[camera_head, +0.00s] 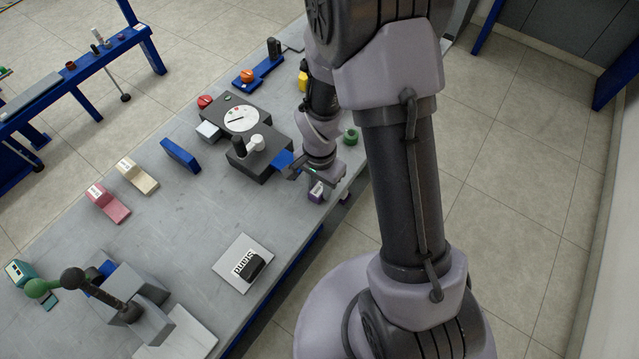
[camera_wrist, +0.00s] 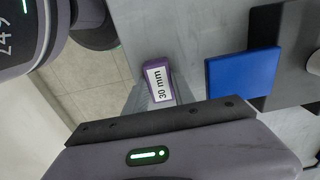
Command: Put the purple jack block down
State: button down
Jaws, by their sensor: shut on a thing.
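The purple jack block (camera_head: 315,195) is at my gripper (camera_head: 317,180), close to the table's front edge. In the wrist view the purple jack block (camera_wrist: 168,64) shows its white "30 mm" label, and my gripper's body covers its lower end. My gripper is shut on it. The fingertips are mostly hidden, and I cannot tell whether the block touches the table top.
A dark machine with a white dial (camera_head: 241,118) and a blue plate (camera_wrist: 240,75) stand beside my gripper. A green ring-shaped part (camera_head: 350,136) is near the edge. A "SHIMS" plate (camera_head: 233,259) lies at the front. Pink (camera_head: 112,207) and cream (camera_head: 141,179) blocks are farther left. Bare table lies between.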

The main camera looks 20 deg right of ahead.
jog(key=c, duration=1.1)
grip_release()
jog(key=shift+f, duration=0.15)
jog(key=shift+o, duration=0.2)
notch_tip(320, 180, up, 12)
jog(key=p, duration=0.5)
notch_tip(320, 180, up, 10)
jog(key=n+t, duration=0.1)
jog(key=t, duration=0.1)
send_over(320, 187)
jog(key=s, duration=0.1)
jog(key=s+a+r+n+t+y, duration=0.1)
jog(key=s+a+r+n+t, duration=0.1)
jog(key=s+r, duration=0.4)
jog(key=s+a+r+n+t+y, duration=0.1)
jog(key=s+a+r+n, duration=0.1)
jog(key=s+r, duration=0.4)
jog(key=shift+r+n+t, duration=0.4)
jog(key=shift+r+n, duration=0.3)
jog(key=shift+r, duration=0.05)
jog(key=shift+w, duration=0.1)
